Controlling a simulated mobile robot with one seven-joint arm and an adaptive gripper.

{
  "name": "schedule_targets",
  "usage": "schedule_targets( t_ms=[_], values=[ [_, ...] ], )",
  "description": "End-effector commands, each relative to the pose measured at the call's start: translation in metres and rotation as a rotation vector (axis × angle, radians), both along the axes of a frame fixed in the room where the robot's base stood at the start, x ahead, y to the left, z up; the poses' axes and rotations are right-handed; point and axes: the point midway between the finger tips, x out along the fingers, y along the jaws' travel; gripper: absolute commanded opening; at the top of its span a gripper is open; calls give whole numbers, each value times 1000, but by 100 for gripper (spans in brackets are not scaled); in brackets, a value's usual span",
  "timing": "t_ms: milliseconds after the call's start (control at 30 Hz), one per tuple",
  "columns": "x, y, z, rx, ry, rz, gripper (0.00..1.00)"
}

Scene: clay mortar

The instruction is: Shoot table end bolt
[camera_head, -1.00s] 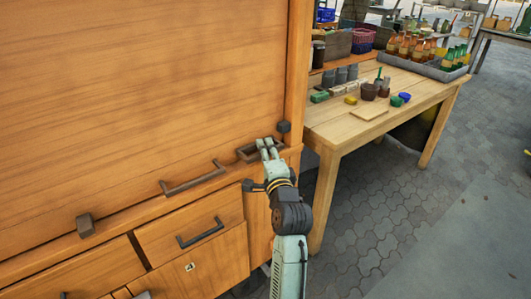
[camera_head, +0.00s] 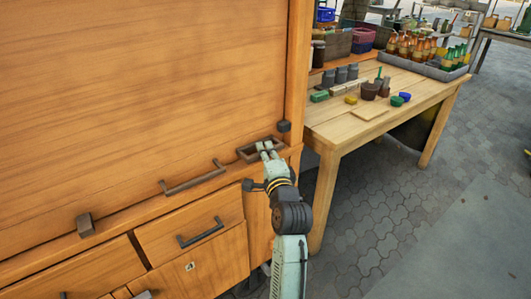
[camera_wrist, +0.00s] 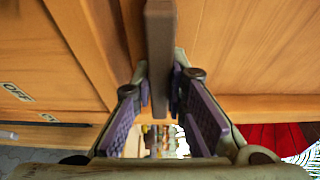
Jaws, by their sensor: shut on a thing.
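The end bolt, as I take it, is a dark brown rectangular loop (camera_head: 244,153) at the right end of the ledge under the large wooden panel (camera_head: 150,80). My gripper (camera_head: 264,148) is at this loop, with its fingertips over its front bar and partly hiding it. In the wrist view a flat brown bar (camera_wrist: 160,50) stands between the two purple-padded fingers (camera_wrist: 160,92), which are closed on it. A dark small block (camera_head: 284,126) sits on the frame just above right of the loop.
A long brown handle (camera_head: 192,178) and another dark block (camera_head: 85,225) are further left along the panel's lower edge. Drawers with a dark handle (camera_head: 200,232) lie below. A wooden table (camera_head: 340,130) with bottles and pots stands at right. Paved floor (camera_head: 390,200) is open.

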Motion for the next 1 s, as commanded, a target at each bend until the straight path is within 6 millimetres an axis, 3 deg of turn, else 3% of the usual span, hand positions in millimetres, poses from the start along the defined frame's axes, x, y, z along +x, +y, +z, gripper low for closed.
schedule_targets(
  t_ms=[167, 433, 733, 767, 1000],
  values=[
    [5, -6, 0, 1, 2, -1, 0],
    [29, -41, -1, 2, 3, -1, 0],
    [31, -44, 0, 0, 0, -4, 0],
    [31, -44, 0, 0, -1, -4, 14],
    [31, -43, 0, 0, 0, -2, 30]
  ],
)
